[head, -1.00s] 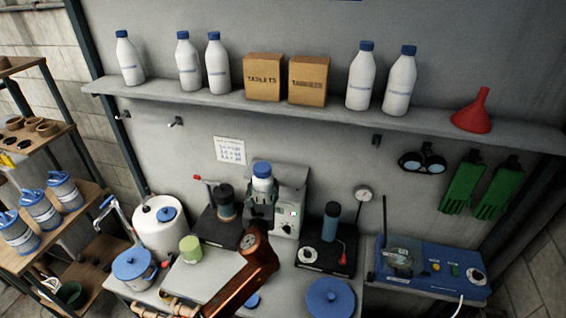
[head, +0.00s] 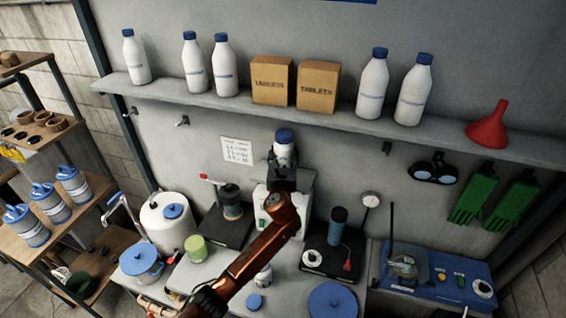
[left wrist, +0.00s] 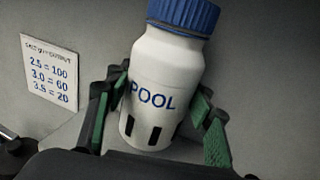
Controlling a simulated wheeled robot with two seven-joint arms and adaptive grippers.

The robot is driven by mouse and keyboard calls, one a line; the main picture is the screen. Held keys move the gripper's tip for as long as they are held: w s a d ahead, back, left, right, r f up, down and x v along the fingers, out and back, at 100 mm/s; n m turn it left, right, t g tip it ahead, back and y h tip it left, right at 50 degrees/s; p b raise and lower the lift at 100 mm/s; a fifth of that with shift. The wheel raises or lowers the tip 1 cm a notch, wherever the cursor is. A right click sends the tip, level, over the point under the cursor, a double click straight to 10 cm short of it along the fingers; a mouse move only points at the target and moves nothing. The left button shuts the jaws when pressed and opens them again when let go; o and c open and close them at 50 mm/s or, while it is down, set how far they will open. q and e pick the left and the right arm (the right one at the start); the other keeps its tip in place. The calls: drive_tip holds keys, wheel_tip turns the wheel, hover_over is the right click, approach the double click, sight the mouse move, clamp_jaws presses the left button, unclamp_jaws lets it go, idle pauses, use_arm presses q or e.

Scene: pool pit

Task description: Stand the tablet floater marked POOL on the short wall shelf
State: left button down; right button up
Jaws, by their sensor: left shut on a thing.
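The tablet floater (left wrist: 165,75) is a white bottle with a blue cap, blue POOL lettering and dark slots near its base. It also shows in the head view (head: 284,150), roughly upright, below the shelf. My left gripper (head: 283,164) is shut on it, with green-padded fingers on both sides in the left wrist view (left wrist: 160,112). The long wall shelf (head: 340,121) above holds white bottles (head: 373,85) and two cardboard boxes marked TABLETS (head: 271,80). I cannot tell whether this is the short wall shelf. My right gripper is not in view.
A red funnel (head: 489,126) stands at the shelf's right end. Black goggles (head: 432,170) and green gloves (head: 473,197) hang below. A wall notice (head: 236,151) is left of the floater. The bench below carries pumps, a white drum (head: 168,222) and a blue device (head: 440,275).

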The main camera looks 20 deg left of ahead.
sight(283, 161)
use_arm(q)
drive_tip(key=shift+f, duration=1.8)
drive_tip(key=shift+s+f, duration=0.1)
drive_tip(key=shift+f, duration=0.05)
drive_tip(key=c, duration=0.9)
unclamp_jaws()
drive_tip(key=shift+c, duration=0.2)
drive_tip(key=shift+s, duration=0.2)
drive_tip(key=v, duration=1.1)
drive_tip(key=shift+s+b, duration=0.35)
drive_tip(key=shift+b, duration=0.05)
